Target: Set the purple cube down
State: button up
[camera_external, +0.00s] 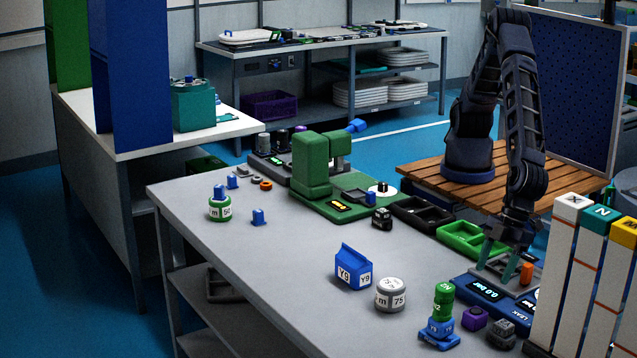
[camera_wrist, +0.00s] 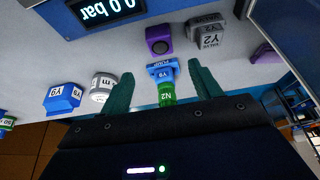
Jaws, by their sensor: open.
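The purple cube (camera_external: 475,318) rests on the grey table, just in front of the blue leak-test unit (camera_external: 487,289). It stands apart between the green-and-blue N2 stack (camera_external: 441,315) and a dark grey valve block (camera_external: 502,332). In the wrist view the purple cube (camera_wrist: 158,40) shows a dark round mark, beyond the fingertips. My gripper (camera_external: 499,262) is open and empty, above the leak-test unit and away from the cube. In the wrist view its two teal fingers (camera_wrist: 160,68) stand wide apart, with nothing held between them.
A blue Y9 carton (camera_external: 353,267) and a grey jar (camera_external: 390,295) stand left of the N2 stack. Tall white racks (camera_external: 570,270) stand close on the right. Green (camera_external: 462,238) and black (camera_external: 418,212) trays lie behind. The table's left-middle part is mostly clear.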

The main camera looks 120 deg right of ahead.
jog(key=w+d+r, duration=0.3)
jog(key=d+r, duration=1.1)
jog(key=d, duration=0.4)
jog(key=s+d+r, duration=0.2)
jog(key=d+r, duration=0.4)
jog(key=d, duration=0.4)
jog(key=s+d+r, duration=0.3)
jog(key=d+r, duration=0.3)
jog(key=d, duration=0.5)
jog(key=s+d+r, duration=0.2)
jog(key=s+d, duration=0.5)
jog(key=d, duration=0.2)
jog(key=s+d+r, duration=0.3)
jog(key=s+d, duration=0.5)
jog(key=s+d+f, duration=0.1)
jog(key=s+d, duration=0.3)
jog(key=s, duration=0.4)
jog(key=s+d+f, duration=0.2)
jog(key=s+d, duration=0.2)
jog(key=s, duration=0.4)
jog(key=shift+f, duration=0.25)
